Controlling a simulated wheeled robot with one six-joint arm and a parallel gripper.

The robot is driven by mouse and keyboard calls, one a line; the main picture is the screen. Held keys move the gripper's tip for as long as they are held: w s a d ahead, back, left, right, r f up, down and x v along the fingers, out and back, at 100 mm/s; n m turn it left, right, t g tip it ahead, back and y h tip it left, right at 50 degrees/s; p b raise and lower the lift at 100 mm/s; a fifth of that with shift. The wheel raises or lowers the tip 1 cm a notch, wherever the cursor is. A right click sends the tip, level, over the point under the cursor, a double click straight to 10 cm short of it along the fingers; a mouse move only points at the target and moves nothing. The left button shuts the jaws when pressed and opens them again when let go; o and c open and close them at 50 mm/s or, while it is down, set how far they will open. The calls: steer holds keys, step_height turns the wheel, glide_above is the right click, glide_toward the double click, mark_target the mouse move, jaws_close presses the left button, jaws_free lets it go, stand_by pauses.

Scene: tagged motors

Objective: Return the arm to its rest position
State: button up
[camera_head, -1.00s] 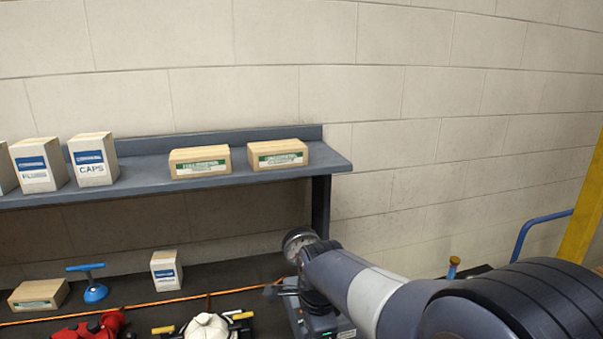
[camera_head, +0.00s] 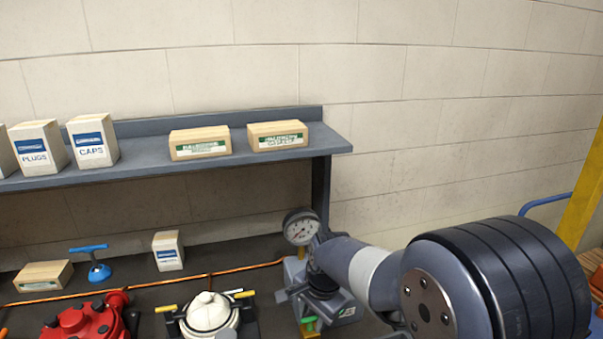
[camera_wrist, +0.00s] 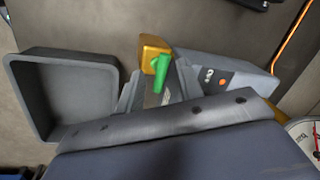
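My arm comes in from the right of the head view, with a black ribbed joint and a grey and white link running left over the bench. Near its far end are dark grey parts (camera_head: 320,283), but I cannot tell them clearly from the equipment behind. In the wrist view, a broad grey body of mine fills the lower foreground and covers much of the middle.
A pressure gauge (camera_head: 300,228) stands close to my arm. A red motor (camera_head: 85,318) and a white motor (camera_head: 208,312) sit on the bench. Boxes (camera_head: 281,136) line the shelf (camera_head: 335,147). An empty grey tray (camera_wrist: 118,85) lies left in the wrist view. Open wall is at right.

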steer(key=shift+w+n+g, duration=0.15)
steer(key=shift+n+g, duration=0.25)
steer(key=shift+n, duration=1.7)
steer(key=shift+r+y, duration=0.1)
steer(key=shift+y, duration=0.2)
